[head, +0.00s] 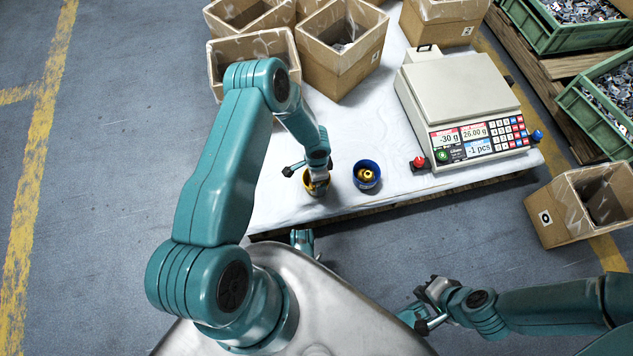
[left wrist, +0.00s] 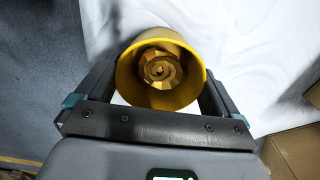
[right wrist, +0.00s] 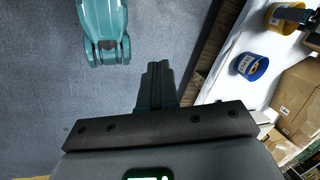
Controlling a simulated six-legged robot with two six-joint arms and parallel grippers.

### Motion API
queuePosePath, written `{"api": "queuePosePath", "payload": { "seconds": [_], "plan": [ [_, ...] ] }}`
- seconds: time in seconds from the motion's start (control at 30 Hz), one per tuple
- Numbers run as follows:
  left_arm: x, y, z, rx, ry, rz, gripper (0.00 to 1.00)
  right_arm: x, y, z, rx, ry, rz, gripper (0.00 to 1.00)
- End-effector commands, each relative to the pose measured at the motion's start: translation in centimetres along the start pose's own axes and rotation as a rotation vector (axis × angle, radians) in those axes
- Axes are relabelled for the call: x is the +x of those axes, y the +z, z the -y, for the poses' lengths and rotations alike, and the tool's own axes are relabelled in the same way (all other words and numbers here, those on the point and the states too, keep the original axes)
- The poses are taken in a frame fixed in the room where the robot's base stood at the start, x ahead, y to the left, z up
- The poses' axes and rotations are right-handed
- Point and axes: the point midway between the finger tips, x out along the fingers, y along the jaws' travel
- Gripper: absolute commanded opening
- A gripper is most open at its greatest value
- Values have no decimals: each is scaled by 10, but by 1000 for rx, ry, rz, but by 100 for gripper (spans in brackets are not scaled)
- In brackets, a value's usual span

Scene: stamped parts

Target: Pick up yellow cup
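The yellow cup (head: 316,189) stands near the front edge of the white-covered table. Small gold-coloured metal parts lie inside it in the left wrist view (left wrist: 124,82). My left gripper (head: 318,182) is down at the cup, with one finger on each side of it. The fingers lie close along its walls, but I cannot tell whether they press on it. The cup also shows at the top right of the right wrist view (right wrist: 284,20). My right gripper (right wrist: 157,88) is shut and empty, off the table at the lower right of the head view (head: 415,314).
A blue cup (head: 367,175) with gold parts stands just right of the yellow cup. A counting scale (head: 458,90) is at the right. Several cardboard boxes (head: 345,62) stand behind. Another box (head: 560,225) and green crates (head: 545,38) are farther right.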

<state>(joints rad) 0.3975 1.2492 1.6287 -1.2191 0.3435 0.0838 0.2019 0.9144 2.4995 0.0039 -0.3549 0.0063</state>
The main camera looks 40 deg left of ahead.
Motion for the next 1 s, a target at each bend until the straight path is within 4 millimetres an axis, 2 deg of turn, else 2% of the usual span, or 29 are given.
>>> {"api": "queuePosePath", "payload": {
  "seconds": [0.03,0.07,0.37,0.53,0.67,0.9,1.0],
  "plan": [
    [0,0,0,0,0,0,61,0,0,0,0,0,0,0],
    [0,0,0,0,1,0,53,0,0,0,0,0,0,0],
    [-3,0,0,0,0,0,53,-1,0,1,-1,0,1,0],
    [-22,0,0,-1,-1,-1,53,-9,2,4,-4,-1,4,0],
    [-52,0,1,0,-2,-1,53,-20,4,10,-11,-1,11,0],
    [-130,-1,1,0,-3,-2,53,-44,11,23,-29,-3,30,0],
    [-156,0,1,0,-3,-1,53,-52,14,27,-36,-4,36,0]
  ]
}}
